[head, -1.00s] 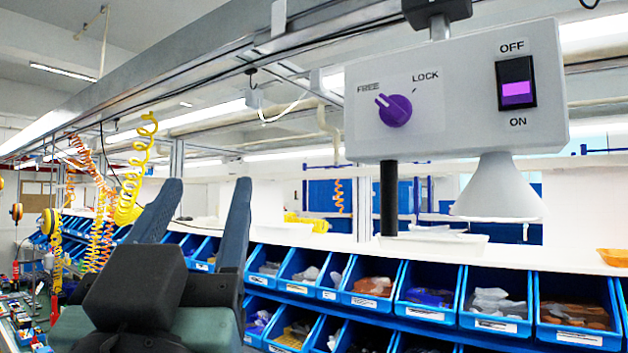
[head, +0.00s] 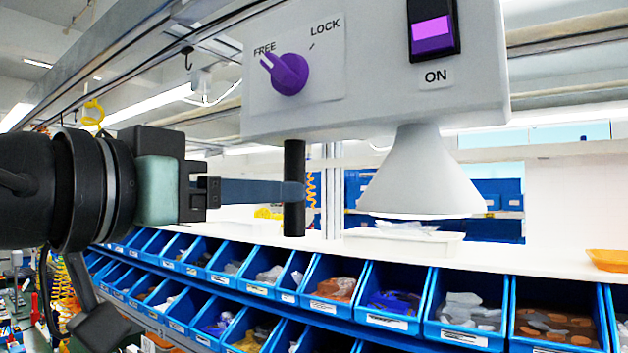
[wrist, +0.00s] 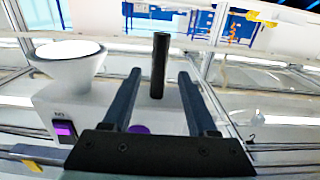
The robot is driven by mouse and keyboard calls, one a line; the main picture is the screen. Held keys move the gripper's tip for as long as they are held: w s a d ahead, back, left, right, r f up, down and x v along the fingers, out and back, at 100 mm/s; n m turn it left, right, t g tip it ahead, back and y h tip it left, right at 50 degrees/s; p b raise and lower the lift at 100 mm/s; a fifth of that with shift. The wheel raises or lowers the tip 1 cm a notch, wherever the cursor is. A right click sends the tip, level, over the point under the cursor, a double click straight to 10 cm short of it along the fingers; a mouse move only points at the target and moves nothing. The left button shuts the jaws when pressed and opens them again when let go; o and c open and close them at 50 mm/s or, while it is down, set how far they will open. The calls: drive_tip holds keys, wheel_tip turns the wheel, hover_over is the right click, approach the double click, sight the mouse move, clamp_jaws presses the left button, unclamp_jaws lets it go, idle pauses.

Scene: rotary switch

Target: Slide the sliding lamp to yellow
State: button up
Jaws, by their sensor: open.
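The sliding lamp is a pale grey box (head: 380,90) hanging below the overhead rail (head: 150,60), with a white cone shade (head: 420,180). Its purple knob (head: 288,72) points to FREE. Its purple switch (head: 432,30) sits above the ON label. A black upright handle (head: 294,165) hangs under the box. My gripper (head: 296,192) reaches in level from the left, fingertips at the handle. In the wrist view the open fingers of my gripper (wrist: 160,74) stand either side of the handle (wrist: 158,82), with gaps showing.
Rows of blue bins (head: 390,300) stand below the lamp, in front of a white shelf (head: 560,235). A yellow coiled hose (head: 93,112) hangs at left.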

drive_tip(key=p+x, duration=0.3)
drive_tip(key=x, duration=0.5)
drive_tip(key=shift+w+d, duration=0.25)
clamp_jaws()
idle(1.0)
